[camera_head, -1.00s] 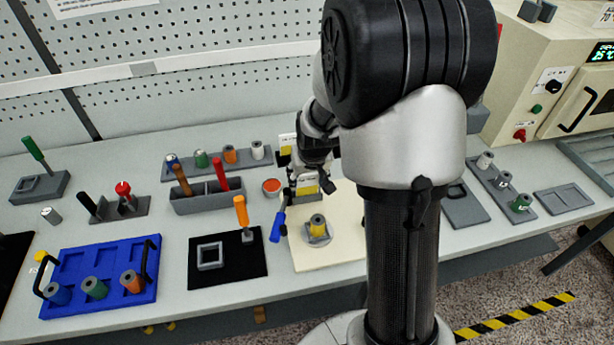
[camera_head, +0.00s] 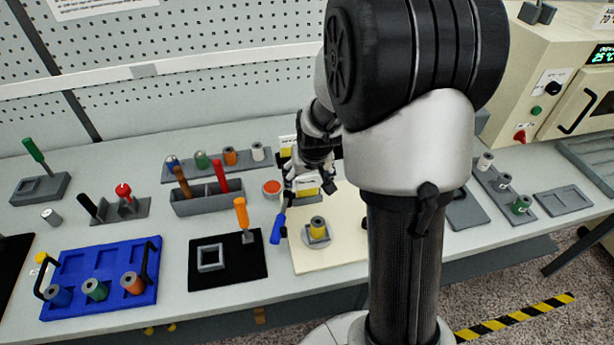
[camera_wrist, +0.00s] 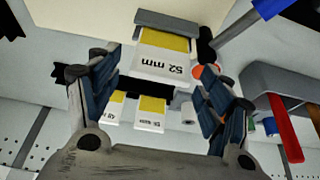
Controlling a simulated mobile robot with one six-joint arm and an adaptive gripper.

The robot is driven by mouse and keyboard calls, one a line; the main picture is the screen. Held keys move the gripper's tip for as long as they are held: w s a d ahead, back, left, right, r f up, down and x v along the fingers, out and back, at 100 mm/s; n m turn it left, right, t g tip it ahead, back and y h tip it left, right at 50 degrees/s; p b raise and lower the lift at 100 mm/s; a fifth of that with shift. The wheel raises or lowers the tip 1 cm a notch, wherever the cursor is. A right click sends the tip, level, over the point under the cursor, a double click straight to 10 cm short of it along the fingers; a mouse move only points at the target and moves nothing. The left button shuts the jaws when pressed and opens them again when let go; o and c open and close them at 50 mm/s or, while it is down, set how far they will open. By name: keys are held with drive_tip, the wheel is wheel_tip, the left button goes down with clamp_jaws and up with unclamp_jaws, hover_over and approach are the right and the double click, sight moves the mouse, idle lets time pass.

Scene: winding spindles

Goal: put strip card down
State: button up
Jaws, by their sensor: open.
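The strip card (camera_wrist: 160,66), white with a yellow band and "52 mm" printed on it, stands at a grey holder (camera_wrist: 167,23) in the wrist view. In the head view the card (camera_head: 307,189) shows at the back of the cream board (camera_head: 335,256). My gripper (camera_wrist: 157,85) is open, with one finger on each side of the card and gaps between; it also shows in the head view (camera_head: 302,182). Whether a finger touches the card's edge I cannot tell. My gripper partly hides the card in the head view.
Two similar cards (camera_wrist: 150,113) stand beyond in the wrist view. A yellow spool (camera_head: 318,228) stands in front of the card. A blue-handled tool (camera_head: 278,229) and a red-topped cup (camera_head: 271,188) are to its left. A grey bin (camera_head: 207,199) holds tools.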

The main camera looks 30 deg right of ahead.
drive_tip(key=p+v, duration=0.3)
drive_tip(key=v, duration=0.8)
drive_tip(key=s+a+r+n, duration=0.1)
drive_tip(key=s+a+r, duration=0.2)
drive_tip(key=s, duration=0.4)
drive_tip(key=s+a+r+n, duration=0.1)
drive_tip(key=s+a+r, duration=0.2)
drive_tip(key=s+a, duration=0.2)
drive_tip(key=s+a+r+n+y, duration=0.1)
drive_tip(key=s+a+r, duration=0.3)
drive_tip(key=s, duration=0.5)
drive_tip(key=shift+s+a, duration=0.3)
drive_tip(key=shift+a, duration=0.2)
drive_tip(key=shift+r, duration=0.1)
drive_tip(key=shift+c, duration=0.4)
